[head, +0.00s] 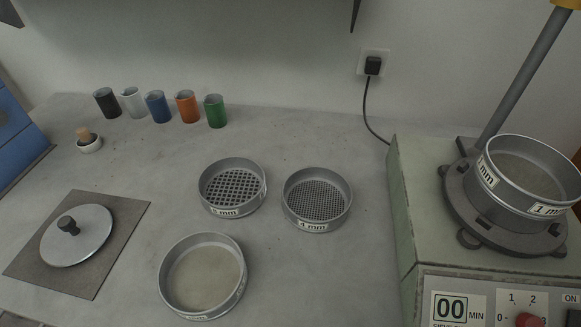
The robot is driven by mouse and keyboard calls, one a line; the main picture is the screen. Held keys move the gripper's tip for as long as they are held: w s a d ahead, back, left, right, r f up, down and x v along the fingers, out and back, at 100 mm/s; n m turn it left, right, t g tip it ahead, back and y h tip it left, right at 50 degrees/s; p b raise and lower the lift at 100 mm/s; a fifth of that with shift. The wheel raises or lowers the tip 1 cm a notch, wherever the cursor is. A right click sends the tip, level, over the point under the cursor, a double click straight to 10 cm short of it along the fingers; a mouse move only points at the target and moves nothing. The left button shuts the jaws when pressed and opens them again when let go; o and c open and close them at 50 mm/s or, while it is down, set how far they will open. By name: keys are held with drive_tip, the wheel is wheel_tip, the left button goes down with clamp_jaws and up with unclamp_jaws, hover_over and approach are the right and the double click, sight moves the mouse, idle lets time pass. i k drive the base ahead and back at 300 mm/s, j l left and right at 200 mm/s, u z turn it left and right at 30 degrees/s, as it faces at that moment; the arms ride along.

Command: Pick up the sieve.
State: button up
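Three round metal sieves stand apart on the grey bench. One with a coarse mesh (233,187) is at the back left of the group. One with a medium mesh (317,199) is just to its right, and its label seems to read 4 mm. One with a very fine mesh (203,277) is nearer the front. Another sieve, labelled 1 mm (527,179), sits on the sieve shaker (465,208) at the right. Which sieve the task means cannot be told from the picture. My gripper is not in view.
A metal lid with a black knob (77,236) lies on a dark square mat (118,217) at the left. Several coloured cups (157,107) line the back, near a small mortar (89,143). A cable (366,107) runs down the wall. Bench right of the fine sieve is clear.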

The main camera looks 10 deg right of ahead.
sight(231, 187)
drive_tip(key=j+u, duration=0.4)
drive_tip(key=i+j+u, duration=0.1)
drive_tip(key=j+u, duration=0.3)
drive_tip(key=i+j+u, duration=0.15)
drive_tip(key=u, duration=0.25)
drive_tip(key=j, duration=0.1)
